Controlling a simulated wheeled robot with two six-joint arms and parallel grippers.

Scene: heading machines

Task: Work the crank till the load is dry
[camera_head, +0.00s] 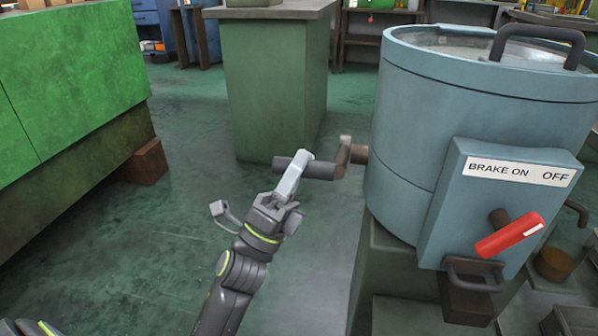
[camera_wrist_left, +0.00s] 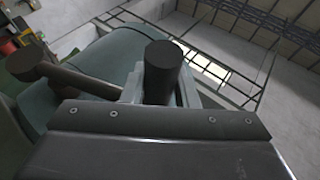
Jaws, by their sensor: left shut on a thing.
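The blue-grey drum machine (camera_head: 420,130) stands at the right with a round lid on top. Its crank (camera_head: 343,160) sticks out of the drum's left side: a brown shaft, a short arm and a dark handle. My left gripper (camera_head: 293,170) is shut on the crank's dark handle, which also shows as a dark cylinder end (camera_wrist_left: 162,72) in the left wrist view. A red brake lever (camera_head: 508,236) sits on the front box under the label "BRAKE ON OFF" (camera_head: 517,172) and slants up to the right. The load inside is hidden. My right gripper is out of view.
A green bench (camera_head: 65,85) stands at the left and a green pedestal (camera_head: 275,85) behind the crank. The drum carries a dark lid handle (camera_head: 540,38). Open floor (camera_head: 150,230) lies left of my arm.

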